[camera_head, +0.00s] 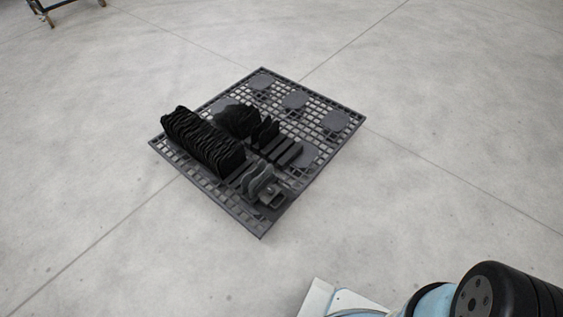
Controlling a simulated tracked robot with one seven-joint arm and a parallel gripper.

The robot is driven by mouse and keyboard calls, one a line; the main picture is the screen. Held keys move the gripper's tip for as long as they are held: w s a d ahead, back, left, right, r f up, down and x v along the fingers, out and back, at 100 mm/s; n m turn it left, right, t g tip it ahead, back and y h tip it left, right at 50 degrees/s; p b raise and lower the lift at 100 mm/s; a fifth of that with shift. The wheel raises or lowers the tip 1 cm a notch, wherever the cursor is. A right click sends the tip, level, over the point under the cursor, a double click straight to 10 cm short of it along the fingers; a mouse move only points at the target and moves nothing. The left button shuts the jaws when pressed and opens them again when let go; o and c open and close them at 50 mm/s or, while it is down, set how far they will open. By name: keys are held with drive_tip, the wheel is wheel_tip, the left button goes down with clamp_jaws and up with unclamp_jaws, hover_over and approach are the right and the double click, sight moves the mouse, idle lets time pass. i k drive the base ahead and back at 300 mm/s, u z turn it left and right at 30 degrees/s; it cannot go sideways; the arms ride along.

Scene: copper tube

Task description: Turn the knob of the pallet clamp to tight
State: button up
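A dark grey grid pallet (328,151) lies flat on the floor, a little above the middle of the head view. A small dark clamp-like part (272,197) sits near the pallet's front corner, beside some grey curved plates (257,180). It is too small and dark to make out a knob or how it is turned. My gripper is not in view. Only part of my own arm or body shows at the bottom right, well apart from the pallet.
A row of black ribbed pieces (203,141) fills the pallet's left side, with a black lump (237,120) and dark bars (289,155) beside it. The concrete floor around the pallet is clear. A wooden-legged rack (47,14) stands at the far top left.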

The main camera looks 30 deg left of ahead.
sight(271, 191)
drive_tip(key=u, duration=0.35)
drive_tip(key=i, duration=0.85)
drive_tip(key=u, duration=0.95)
drive_tip(key=i, duration=0.25)
drive_tip(key=u, duration=0.1)
drive_tip(key=k, duration=0.9)
drive_tip(key=u, duration=0.2)
drive_tip(key=i, duration=0.9)
drive_tip(key=z, duration=0.1)
